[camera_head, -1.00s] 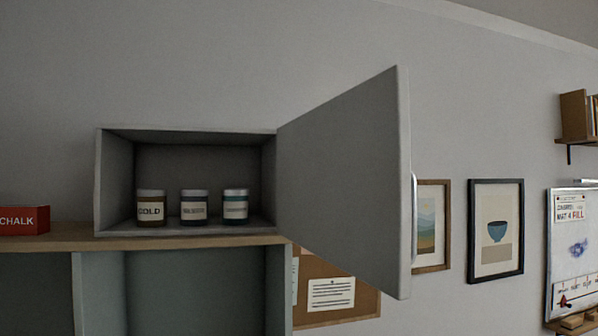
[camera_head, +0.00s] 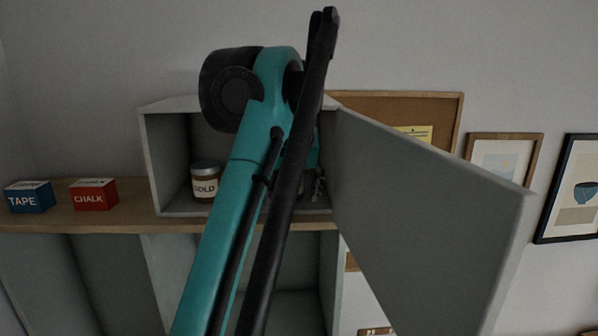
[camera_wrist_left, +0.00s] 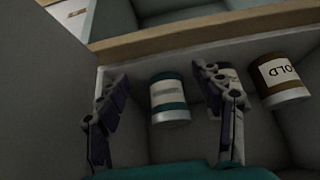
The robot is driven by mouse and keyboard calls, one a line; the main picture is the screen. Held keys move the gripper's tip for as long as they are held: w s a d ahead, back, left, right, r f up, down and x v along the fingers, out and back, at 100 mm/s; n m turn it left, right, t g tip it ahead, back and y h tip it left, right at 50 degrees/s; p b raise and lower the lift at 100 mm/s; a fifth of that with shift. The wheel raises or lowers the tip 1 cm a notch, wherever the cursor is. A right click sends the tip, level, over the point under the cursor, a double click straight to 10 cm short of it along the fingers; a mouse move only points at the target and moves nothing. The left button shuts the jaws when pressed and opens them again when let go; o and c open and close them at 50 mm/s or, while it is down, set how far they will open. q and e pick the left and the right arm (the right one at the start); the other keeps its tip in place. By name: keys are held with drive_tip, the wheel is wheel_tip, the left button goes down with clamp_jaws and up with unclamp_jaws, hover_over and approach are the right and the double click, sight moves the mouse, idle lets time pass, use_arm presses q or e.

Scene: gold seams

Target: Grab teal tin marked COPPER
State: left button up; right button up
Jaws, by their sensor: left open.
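A tin with teal bands and a pale label (camera_wrist_left: 168,97) stands in the open grey cabinet. In the left wrist view it is between the two dark fingers of my left gripper (camera_wrist_left: 160,78), which is open and not closed on it. Its label is too blurred to read. Another tin (camera_wrist_left: 229,74) is partly hidden behind the right-hand finger. The tin marked GOLD (camera_wrist_left: 281,82) is further right; it also shows in the head view (camera_head: 205,183). There my left arm hides the teal tin and most of the gripper. My right gripper is not in view.
The cabinet door (camera_head: 430,215) stands wide open at the right. The cabinet (camera_head: 150,165) is on a wooden shelf top (camera_head: 110,221) with a red CHALK box (camera_head: 93,195) and a blue TAPE box (camera_head: 27,197). Framed pictures hang at the far right.

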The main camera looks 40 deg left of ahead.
sight(290, 177)
use_arm(q)
drive_tip(key=w+a, duration=0.2)
drive_tip(key=w+a+p, duration=0.1)
drive_tip(key=w, duration=0.1)
drive_tip(key=shift+w+a+f, duration=0.1)
drive_tip(key=shift+w+a, duration=0.25)
drive_tip(key=shift+w+a+p, duration=0.3)
drive_tip(key=shift+w+a, duration=0.05)
drive_tip(key=shift+a, duration=0.05)
drive_tip(key=shift+w+a+f+p, duration=0.4)
drive_tip(key=shift+w+a+f, duration=0.5)
drive_tip(key=shift+w, duration=0.25)
drive_tip(key=shift+w+a+f, duration=0.2)
drive_tip(key=shift+w+f, duration=0.05)
drive_tip(key=shift+f, duration=0.1)
drive_tip(key=shift+s+d, duration=0.15)
drive_tip(key=shift+s, duration=0.1)
drive_tip(key=c, duration=1.1)
